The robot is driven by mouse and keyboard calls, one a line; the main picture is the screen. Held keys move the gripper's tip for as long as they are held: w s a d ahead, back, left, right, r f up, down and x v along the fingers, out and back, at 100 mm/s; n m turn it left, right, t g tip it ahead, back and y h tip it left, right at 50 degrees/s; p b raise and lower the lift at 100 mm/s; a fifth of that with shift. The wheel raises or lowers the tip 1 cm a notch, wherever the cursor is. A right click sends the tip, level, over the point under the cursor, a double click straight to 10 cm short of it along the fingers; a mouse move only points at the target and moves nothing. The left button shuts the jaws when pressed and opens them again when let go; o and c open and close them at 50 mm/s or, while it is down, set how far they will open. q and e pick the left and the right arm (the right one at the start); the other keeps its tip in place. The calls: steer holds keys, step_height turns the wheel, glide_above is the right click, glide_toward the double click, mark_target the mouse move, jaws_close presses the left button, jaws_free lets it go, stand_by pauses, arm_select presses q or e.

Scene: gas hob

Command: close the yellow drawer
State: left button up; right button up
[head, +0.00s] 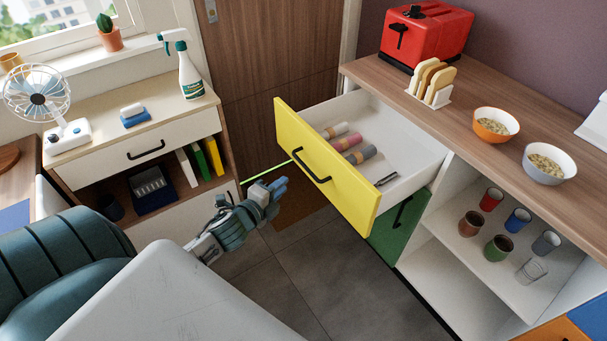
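The yellow drawer (318,168) is pulled well out of the wooden-topped counter unit, with its white inside showing. Its front has a dark bar handle (311,168). Several rolled items in white, pink and tan (347,143) and a small dark item (385,179) lie inside it. My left gripper (277,189), with blue fingertips, is in the air, to the left of the yellow front in the picture. It appears apart from the drawer and the handle. Its finger gap is too small to make out. My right gripper is not in view.
A green drawer front (401,226) sits below the yellow one. An open shelf with several cups (498,249) is at right. The counter (455,97) holds a red toaster (428,36) and two bowls. A low cabinet (135,150) stands at left. Grey floor (290,285) is bare between.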

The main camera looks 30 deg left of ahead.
mark_target(304, 165)
arm_select(q)
steer(key=shift+m, duration=0.3)
steer(key=x, duration=0.3)
steer(key=r+x, duration=0.1)
steer(key=x, duration=0.3)
steer(key=d+x, duration=0.1)
steer(key=x, duration=0.2)
steer(key=shift+w+r, duration=0.35)
steer(key=shift+w, duration=0.05)
jaws_close()
